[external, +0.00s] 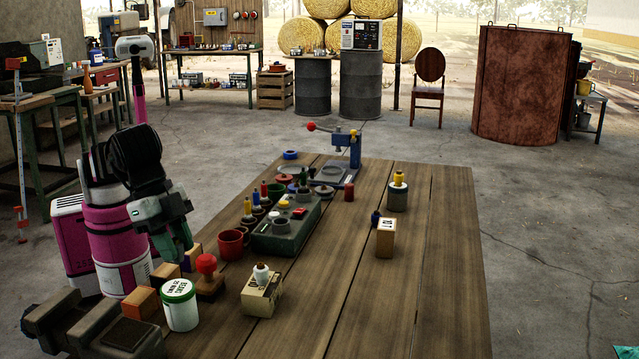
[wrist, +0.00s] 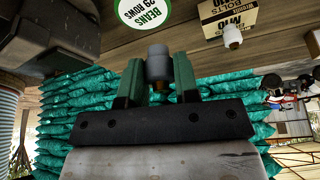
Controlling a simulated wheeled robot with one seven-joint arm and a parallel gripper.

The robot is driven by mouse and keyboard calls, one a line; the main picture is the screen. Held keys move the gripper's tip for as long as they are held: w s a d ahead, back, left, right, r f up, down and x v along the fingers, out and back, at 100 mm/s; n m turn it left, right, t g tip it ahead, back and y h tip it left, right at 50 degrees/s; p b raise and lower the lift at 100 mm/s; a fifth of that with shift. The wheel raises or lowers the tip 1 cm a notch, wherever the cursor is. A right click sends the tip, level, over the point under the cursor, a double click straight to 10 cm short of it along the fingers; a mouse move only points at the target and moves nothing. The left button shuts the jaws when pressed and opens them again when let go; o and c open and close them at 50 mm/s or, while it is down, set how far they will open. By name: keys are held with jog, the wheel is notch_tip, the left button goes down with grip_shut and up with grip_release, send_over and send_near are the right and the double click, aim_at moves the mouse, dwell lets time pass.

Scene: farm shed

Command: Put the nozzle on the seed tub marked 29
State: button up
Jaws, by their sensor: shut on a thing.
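My gripper (wrist: 158,82) is shut on a small grey cylindrical nozzle (wrist: 158,63), which stands between the green fingers in the wrist view. In the external view my gripper (external: 181,254) hangs at the left of the table, and the nozzle cannot be made out there. The seed tub (external: 181,311) is white with a green-rimmed lid and stands at the table's near left, below and in front of my gripper. Its lid shows in the wrist view (wrist: 168,8), cut by the top edge, reading "BEANS 29 ROWS". The nozzle is apart from the tub.
A red-knobbed stamp (external: 207,268) stands close beside the tub. A carton (external: 262,298) bearing a small white-and-brown bottle (external: 261,273) is to its right.

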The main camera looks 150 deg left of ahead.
aim_at(182, 290)
jog(key=shift+w+d+f, duration=0.35)
jog(key=shift+d+f, duration=0.05)
jog(key=shift+d, duration=0.15)
jog(key=shift+f, duration=2)
jog(key=shift+f, duration=0.15)
jog(key=o, duration=0.9)
jog(key=v, duration=1.2)
